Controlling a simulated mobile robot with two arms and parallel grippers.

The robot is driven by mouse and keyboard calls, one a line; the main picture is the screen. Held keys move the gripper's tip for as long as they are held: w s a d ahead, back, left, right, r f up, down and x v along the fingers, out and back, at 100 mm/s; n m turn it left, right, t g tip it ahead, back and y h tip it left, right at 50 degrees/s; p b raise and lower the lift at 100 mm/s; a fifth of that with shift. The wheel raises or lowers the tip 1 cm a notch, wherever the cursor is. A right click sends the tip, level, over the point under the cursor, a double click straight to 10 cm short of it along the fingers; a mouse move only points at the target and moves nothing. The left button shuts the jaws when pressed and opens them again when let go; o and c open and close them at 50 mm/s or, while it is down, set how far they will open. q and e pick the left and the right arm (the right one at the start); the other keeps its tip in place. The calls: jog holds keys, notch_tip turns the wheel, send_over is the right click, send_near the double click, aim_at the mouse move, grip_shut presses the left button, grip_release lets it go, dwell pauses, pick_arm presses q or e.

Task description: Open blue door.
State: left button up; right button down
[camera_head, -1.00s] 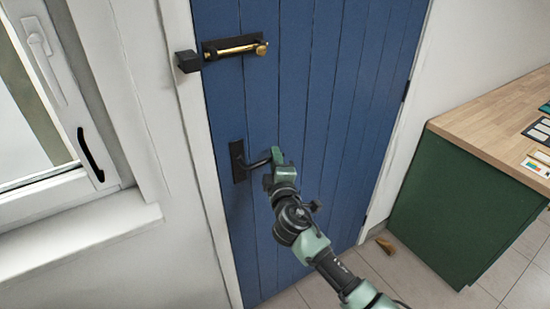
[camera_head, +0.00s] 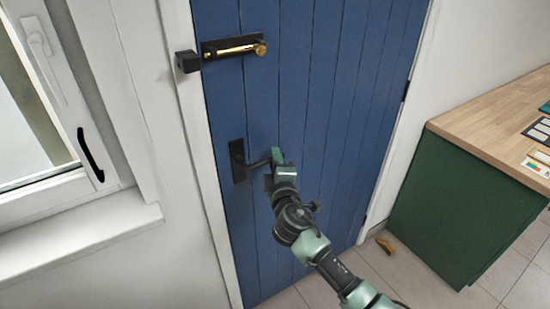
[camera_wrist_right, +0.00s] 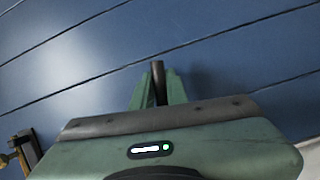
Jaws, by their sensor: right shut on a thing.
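The blue plank door (camera_head: 320,100) fills the middle of the head view and looks closed in its white frame. A black lever handle (camera_head: 238,160) sits on its left side. My right gripper (camera_head: 277,157) is shut on the lever near its free end. In the right wrist view the dark lever (camera_wrist_right: 158,82) shows between the green fingers (camera_wrist_right: 158,95). A brass bolt (camera_head: 235,48) on a black plate is higher on the door, and its left end stops short of the black keeper (camera_head: 188,61) on the frame. My left gripper is not in view.
A white window (camera_head: 50,90) with a sill (camera_head: 80,235) is at the left. A green cabinet (camera_head: 450,205) with a wooden top stands at the right. A small brown wedge-like object (camera_head: 385,245) lies on the tiled floor by the door frame.

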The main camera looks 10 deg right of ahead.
jog(key=shift+s+a+f+m+g+y+p, duration=0.15)
jog(key=shift+a+f+m+g+p, duration=0.25)
jog(key=shift+f+m, duration=0.6)
jog(key=shift+s+a+f+m+g+y+p, duration=0.15)
jog(key=shift+f+m+g+p, duration=0.35)
jog(key=shift+f+m, duration=0.5)
jog(key=shift+s+a+f+m+g+y+p, duration=0.1)
jog(key=shift+a+f+m+g+y+p, duration=0.15)
jog(key=shift+f+m+g+p, duration=0.65)
jog(key=shift+r+m+t+b, duration=0.2)
jog(key=shift+m+t+b, duration=0.1)
jog(key=shift+t+b, duration=0.15)
